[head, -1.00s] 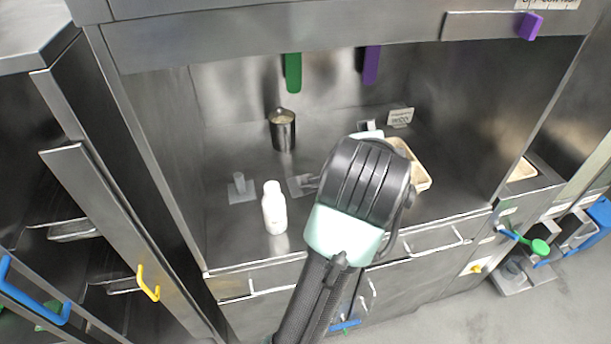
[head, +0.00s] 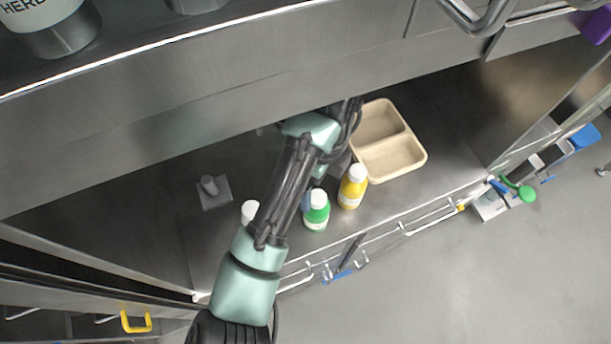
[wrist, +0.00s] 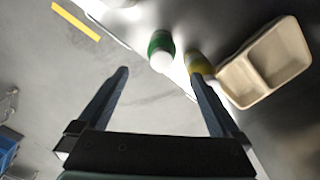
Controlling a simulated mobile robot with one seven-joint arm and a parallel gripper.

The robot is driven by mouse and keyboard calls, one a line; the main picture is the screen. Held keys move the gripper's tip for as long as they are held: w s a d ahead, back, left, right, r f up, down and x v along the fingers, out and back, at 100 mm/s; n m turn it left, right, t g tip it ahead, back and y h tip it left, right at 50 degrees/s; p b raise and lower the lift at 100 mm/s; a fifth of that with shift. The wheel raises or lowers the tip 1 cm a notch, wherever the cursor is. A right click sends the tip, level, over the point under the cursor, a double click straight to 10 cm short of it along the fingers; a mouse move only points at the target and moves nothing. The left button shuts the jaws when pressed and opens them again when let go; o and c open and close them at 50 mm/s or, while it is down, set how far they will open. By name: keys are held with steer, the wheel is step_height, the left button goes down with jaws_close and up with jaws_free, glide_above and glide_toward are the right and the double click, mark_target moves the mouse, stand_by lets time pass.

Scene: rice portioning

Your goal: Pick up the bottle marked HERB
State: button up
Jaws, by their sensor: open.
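The green bottle (wrist: 160,42) and yellow bottle (wrist: 198,64) show beyond the fingers, near the right finger. In the head view, my arm reaches into the lower bay, far below the shelf, and the gripper is mostly hidden behind it.
A green bottle (head: 316,212), a yellow bottle (head: 352,190) and a partly hidden white-capped bottle (head: 250,209) stand near the counter's front edge. A beige two-compartment tray (head: 418,160) is to their right. A grey holder (head: 214,193) is at left. The shelf edge (head: 200,52) overhangs the arm.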

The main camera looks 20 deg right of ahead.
mark_target(318, 198)
step_height(318, 198, down, 7)
steer(key=shift+f, duration=0.15)
steer(key=shift+w+f+p, duration=0.15)
steer(key=shift+f+p, duration=0.6)
steer(key=shift+f, duration=1.95)
jaws_close()
